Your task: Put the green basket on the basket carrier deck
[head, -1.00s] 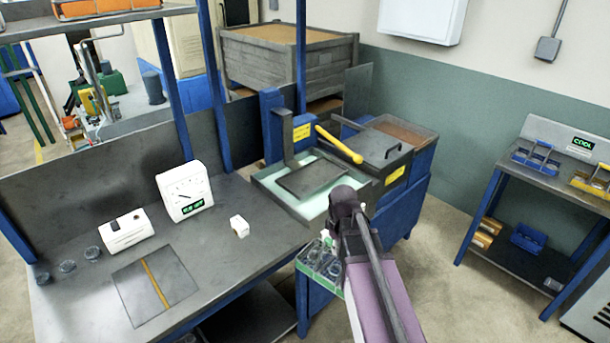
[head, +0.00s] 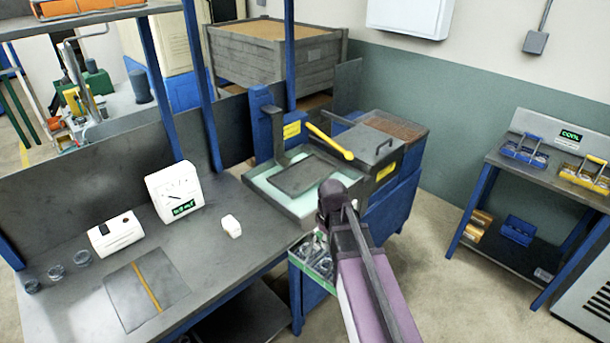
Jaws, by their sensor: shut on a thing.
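The green basket (head: 313,269) hangs low in front of the blue machine, right of the bench's near corner, with several clear round pieces in it. My gripper (head: 322,238) is shut on it at the top; my arm hides the fingers and the basket's right side. The basket carrier deck (head: 300,174) seems to be the dark flat plate on an upright arm, over a tray of pale green liquid. It looks empty. The basket is nearer to me than the deck and apart from it.
A yellow-handled lever (head: 330,142) and a lidded grey box (head: 372,148) stand right behind the tray (head: 318,206). The bench (head: 230,265) at left holds a white gauge (head: 177,195). At right, a stand (head: 500,165) holds blue and yellow baskets. Floor is open between.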

